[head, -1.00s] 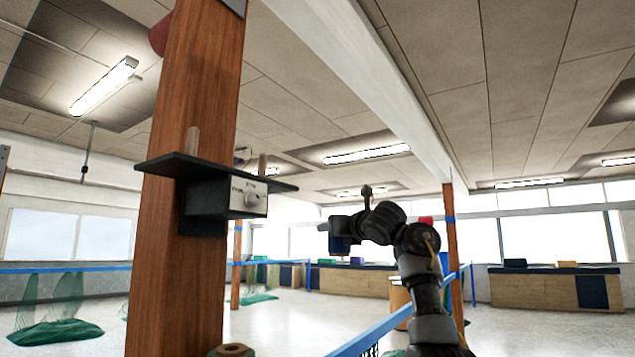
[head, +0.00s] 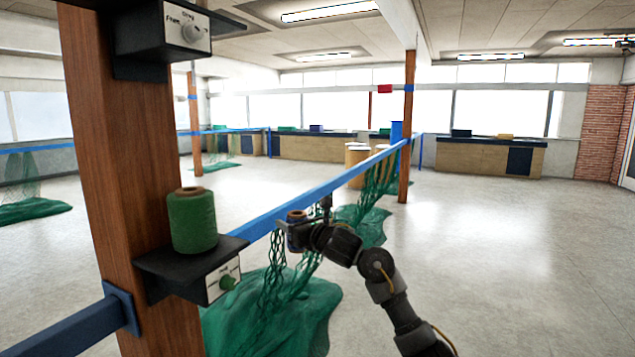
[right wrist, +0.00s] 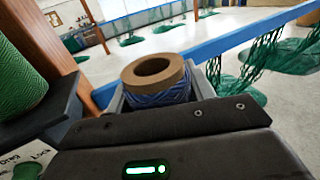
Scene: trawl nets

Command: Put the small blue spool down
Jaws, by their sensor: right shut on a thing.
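The small blue spool (right wrist: 158,85) is in the right wrist view, blue twine with a brown cardboard core ring on top, upright. My right gripper (head: 294,232) is shut on it; the spool (head: 296,215) shows small in the head view. The gripper is in front of the blue rail, to the right of the wooden post and apart from the lower black shelf (head: 160,268). A large green spool (head: 192,222) stands upright on that shelf, and it also shows at the left of the right wrist view (right wrist: 14,75). My left gripper is not in view.
A blue rail (head: 330,185) runs back from the post, with green nets (head: 275,310) hanging below. The floor at right is clear.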

